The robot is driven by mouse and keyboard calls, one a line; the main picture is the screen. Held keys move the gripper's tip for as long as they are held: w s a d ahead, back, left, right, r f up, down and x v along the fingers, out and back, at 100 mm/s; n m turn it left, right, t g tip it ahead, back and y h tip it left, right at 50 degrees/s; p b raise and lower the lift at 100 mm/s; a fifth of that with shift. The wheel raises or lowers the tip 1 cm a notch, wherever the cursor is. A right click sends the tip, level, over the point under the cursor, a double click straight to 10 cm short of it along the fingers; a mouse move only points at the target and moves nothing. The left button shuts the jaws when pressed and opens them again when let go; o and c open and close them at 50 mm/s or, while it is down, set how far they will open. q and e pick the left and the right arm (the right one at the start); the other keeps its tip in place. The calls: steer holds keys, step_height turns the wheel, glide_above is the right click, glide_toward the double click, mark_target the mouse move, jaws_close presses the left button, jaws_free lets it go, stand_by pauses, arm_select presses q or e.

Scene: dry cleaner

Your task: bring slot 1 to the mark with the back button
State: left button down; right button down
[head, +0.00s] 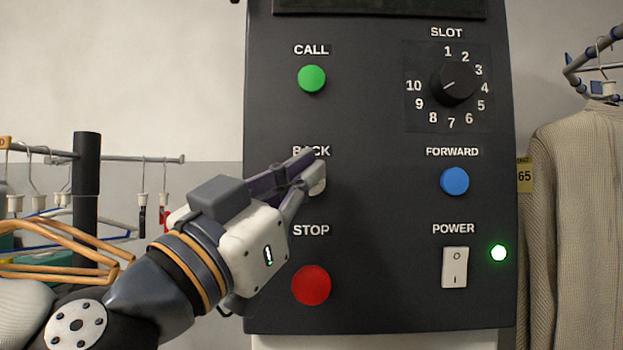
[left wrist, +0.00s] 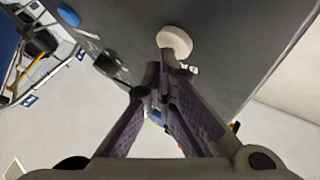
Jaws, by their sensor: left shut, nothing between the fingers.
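The dark control panel (head: 380,215) faces me in the head view. Its white back button (head: 320,187) is mostly hidden behind my left gripper (head: 316,168), which is shut and empty with its fingertips over the button. In the left wrist view the white button (left wrist: 175,40) shows just beyond the shut fingertips (left wrist: 165,68); whether they touch it I cannot tell. The slot dial (head: 456,83) is black, and its white pointer line lies toward the lower left, between 10 and 9, or the upper right. My right gripper is not in view.
The panel also bears a green call button (head: 311,78), a blue forward button (head: 455,181), a red stop button (head: 311,285) and a power switch (head: 455,267) beside a lit green lamp (head: 498,253). Hangers (head: 60,245) hang at left; a beige garment (head: 585,200) hangs at right.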

arm_select(q)
steer(key=shift+s, duration=0.55)
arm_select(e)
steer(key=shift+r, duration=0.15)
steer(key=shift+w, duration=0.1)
